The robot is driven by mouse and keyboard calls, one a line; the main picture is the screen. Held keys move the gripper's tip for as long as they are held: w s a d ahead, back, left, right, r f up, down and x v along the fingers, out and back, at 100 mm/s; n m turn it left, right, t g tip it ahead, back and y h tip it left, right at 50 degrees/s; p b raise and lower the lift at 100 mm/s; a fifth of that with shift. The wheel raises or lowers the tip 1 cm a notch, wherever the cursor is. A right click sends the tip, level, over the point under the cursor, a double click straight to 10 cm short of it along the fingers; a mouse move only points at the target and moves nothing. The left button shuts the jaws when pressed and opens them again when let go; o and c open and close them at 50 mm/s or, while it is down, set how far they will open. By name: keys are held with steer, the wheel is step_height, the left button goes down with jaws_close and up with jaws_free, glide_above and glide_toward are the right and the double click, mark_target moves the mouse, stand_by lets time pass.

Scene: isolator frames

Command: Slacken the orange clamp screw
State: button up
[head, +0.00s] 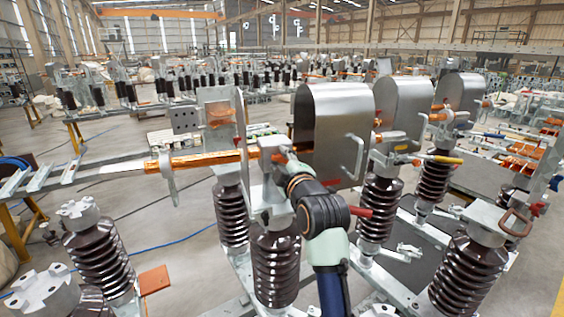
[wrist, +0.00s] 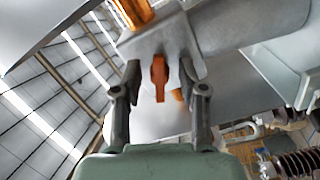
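The orange clamp screw (wrist: 159,76) shows in the wrist view as a flat orange tab on the underside of a grey metal block (wrist: 165,40). My gripper (wrist: 162,88) has its two dark fingers apart, one on each side of the screw. A gap shows between the screw and each finger, and I see no contact. In the head view, my gripper (head: 285,160) is at the top of a brown ribbed insulator (head: 277,265), beside a curved metal shield (head: 325,110). The screw cannot be made out there.
In the head view, an orange-wrapped bar (head: 195,160) runs in from the left. More ribbed insulators (head: 375,215) and shields (head: 404,105) stand close on the right.

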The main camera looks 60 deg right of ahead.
steer(key=v, duration=1.2)
steer(key=shift+a, duration=0.1)
steer(key=w+a+f+m+y, duration=0.1)
steer(key=w+a+f+y, duration=0.15)
steer(key=a+f, duration=0.4)
steer(key=w+a+f+m+y, duration=0.1)
steer(key=w+a+f+y, duration=0.15)
steer(key=a, duration=0.65)
steer(key=s+a+f+m+y, duration=0.1)
steer(key=a+f, duration=0.3)
steer(key=a, duration=0.5)
steer(key=s+a+f+m+g+y, duration=0.1)
steer(key=s+a+f+y, duration=0.2)
steer(key=a, duration=0.6)
steer(key=s+a+f+m+y, duration=0.1)
steer(key=s+a+f+y, duration=0.1)
steer(key=a+f, duration=0.4)
steer(key=a, duration=0.3)
steer(key=shift+f+m, duration=0.3)
steer(key=shift+f, duration=0.05)
